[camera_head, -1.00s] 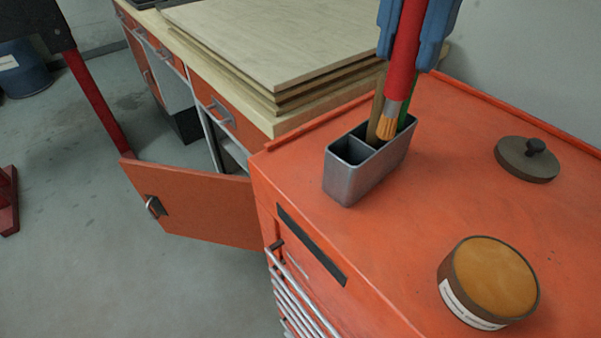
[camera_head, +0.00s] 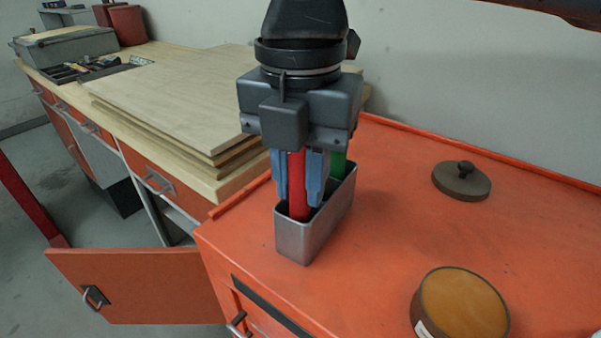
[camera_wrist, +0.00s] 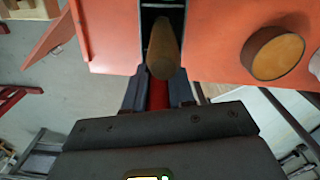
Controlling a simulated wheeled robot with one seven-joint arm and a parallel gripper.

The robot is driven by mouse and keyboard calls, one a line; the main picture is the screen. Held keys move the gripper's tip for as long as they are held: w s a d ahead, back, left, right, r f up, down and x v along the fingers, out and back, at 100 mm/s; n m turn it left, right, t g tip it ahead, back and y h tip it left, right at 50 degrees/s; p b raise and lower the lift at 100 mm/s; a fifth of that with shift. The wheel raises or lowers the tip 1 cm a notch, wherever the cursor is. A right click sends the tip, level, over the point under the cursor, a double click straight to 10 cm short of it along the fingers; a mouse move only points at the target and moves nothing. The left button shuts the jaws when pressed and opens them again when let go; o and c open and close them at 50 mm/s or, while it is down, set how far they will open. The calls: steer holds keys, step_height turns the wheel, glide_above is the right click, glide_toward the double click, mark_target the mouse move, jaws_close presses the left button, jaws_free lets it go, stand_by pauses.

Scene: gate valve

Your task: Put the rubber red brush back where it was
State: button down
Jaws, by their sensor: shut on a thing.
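The red brush (camera_head: 297,185) stands upright between the blue fingers of my gripper (camera_head: 299,182). Its lower end is inside the front part of the grey metal holder (camera_head: 298,243), and its bristles are hidden there. The fingertips reach down to about the holder's rim. A green-handled brush (camera_head: 338,165) stands in the rear part of the holder. In the wrist view, the red handle (camera_wrist: 158,95) shows between the fingers, with a brown wooden handle (camera_wrist: 162,50) beyond it over the holder.
The holder stands on the orange cabinet top (camera_head: 385,240). A round tin (camera_head: 460,305) with tan contents and a dark lid (camera_head: 461,181) lie to the right, with clear room between. A workbench with stacked boards (camera_head: 180,110) is at left; an orange door (camera_head: 140,285) hangs open below.

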steer(key=shift+f, duration=0.15)
steer(key=c, duration=0.9)
jaws_free()
steer(key=shift+c, duration=0.2)
step_height(320, 180, up, 12)
steer(key=shift+r, duration=0.15)
steer(key=shift+p, duration=0.3)
